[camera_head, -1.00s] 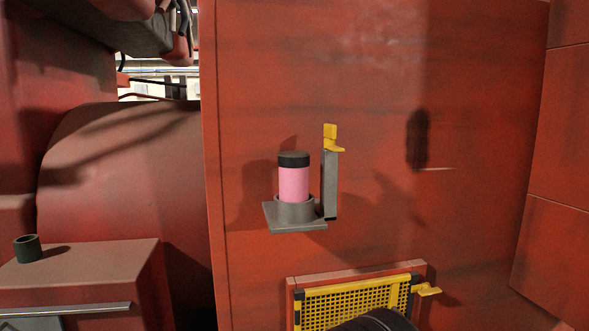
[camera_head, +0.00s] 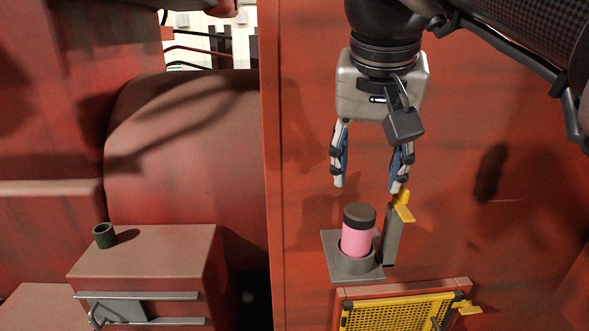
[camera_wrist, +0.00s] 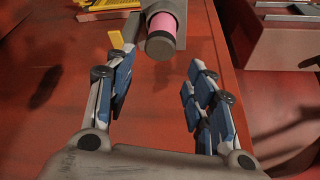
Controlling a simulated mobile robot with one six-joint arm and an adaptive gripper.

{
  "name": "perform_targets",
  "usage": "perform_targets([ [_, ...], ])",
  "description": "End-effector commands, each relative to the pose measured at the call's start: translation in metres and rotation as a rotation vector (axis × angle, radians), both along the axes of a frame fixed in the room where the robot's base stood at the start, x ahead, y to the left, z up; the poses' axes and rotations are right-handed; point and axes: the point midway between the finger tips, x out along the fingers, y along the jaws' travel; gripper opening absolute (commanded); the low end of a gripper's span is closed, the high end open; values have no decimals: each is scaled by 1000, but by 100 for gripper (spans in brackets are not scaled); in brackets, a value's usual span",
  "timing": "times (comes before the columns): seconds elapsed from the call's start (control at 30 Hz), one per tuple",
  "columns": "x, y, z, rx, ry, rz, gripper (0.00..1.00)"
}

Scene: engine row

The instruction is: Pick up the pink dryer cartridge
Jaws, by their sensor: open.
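The pink dryer cartridge (camera_head: 357,238) with a dark cap stands upright in a grey round holder on a square plate (camera_head: 338,271) fixed to the red wall. A grey post with a yellow clip (camera_head: 402,206) stands just to its right. My gripper (camera_head: 369,188) is open and empty, pointing down, with its fingertips above the cartridge and apart from it. In the wrist view the cartridge (camera_wrist: 163,30) shows cap-first beyond the fingertips, between the lines of the two fingers (camera_wrist: 160,75). The holder hides the cartridge's lower end.
A yellow mesh panel (camera_head: 400,312) in a red frame sits below the holder. A red cabinet (camera_head: 150,255) at the left carries a small dark green cup (camera_head: 104,236). The wall right of the post is mostly bare.

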Motion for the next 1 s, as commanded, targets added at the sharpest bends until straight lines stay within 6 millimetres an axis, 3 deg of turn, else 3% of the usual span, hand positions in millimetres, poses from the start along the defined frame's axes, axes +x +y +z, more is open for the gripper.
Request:
perform_targets([
  [0.1,9,-4,-28,0,4,-2,49],
  [0.4,31,-11,-83,-1,2,1,49],
  [0.67,39,-13,-102,-1,0,2,49],
  [1.0,54,-16,-144,0,1,0,49],
])
